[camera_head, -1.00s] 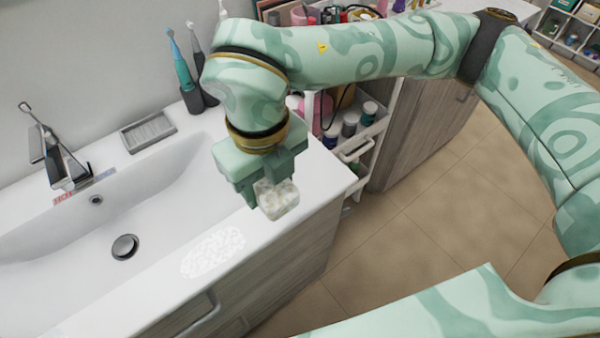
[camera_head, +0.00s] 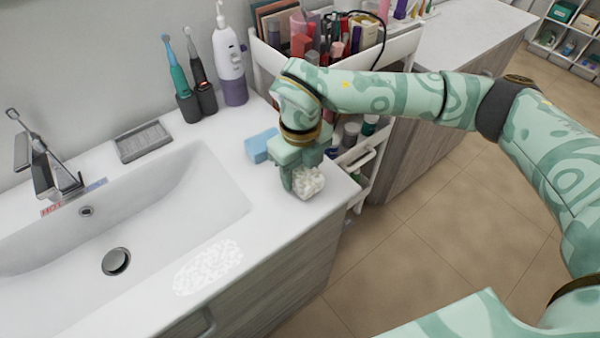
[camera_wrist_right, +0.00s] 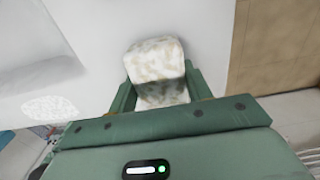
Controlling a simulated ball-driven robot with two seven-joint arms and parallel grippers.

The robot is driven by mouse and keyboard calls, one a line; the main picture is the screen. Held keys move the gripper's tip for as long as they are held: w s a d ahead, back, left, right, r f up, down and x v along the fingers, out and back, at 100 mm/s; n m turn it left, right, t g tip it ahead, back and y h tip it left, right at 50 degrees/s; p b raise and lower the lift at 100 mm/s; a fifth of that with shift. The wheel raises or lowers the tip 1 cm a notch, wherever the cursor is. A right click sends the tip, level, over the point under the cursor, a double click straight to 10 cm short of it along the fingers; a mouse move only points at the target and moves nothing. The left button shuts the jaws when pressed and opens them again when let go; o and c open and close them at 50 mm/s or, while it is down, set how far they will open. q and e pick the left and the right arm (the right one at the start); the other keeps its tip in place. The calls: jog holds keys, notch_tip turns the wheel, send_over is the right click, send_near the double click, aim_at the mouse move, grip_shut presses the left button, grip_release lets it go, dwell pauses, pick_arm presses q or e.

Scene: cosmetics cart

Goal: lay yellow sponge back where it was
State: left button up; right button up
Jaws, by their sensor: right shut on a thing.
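The sponge (camera_head: 310,184) is in my right gripper (camera_head: 299,178). It looks mostly white and foamy, with yellowish-brown specks showing in the right wrist view (camera_wrist_right: 156,60). The right gripper is shut on it and points down over the white counter (camera_head: 262,212), right of the basin. I cannot tell whether the sponge's underside touches the counter. A patch of white foam (camera_head: 208,267) lies on the counter's front strip, left of the gripper. My left gripper is not in view.
A light blue block (camera_head: 261,146) lies on the counter just behind my right gripper. Toothbrushes (camera_head: 187,75) and a purple-and-white device (camera_head: 229,60) stand at the back. A grey soap dish (camera_head: 144,141) is left of them. A filled cart (camera_head: 345,55) stands close on the right.

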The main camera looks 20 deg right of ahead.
aim_at(300, 168)
jog(key=shift+f, duration=0.45)
jog(key=shift+f, duration=0.15)
jog(key=o, duration=0.9)
notch_tip(300, 168, up, 12)
jog(key=p, duration=0.2)
jog(key=shift+r+p, duration=0.2)
jog(key=shift+p, duration=0.15)
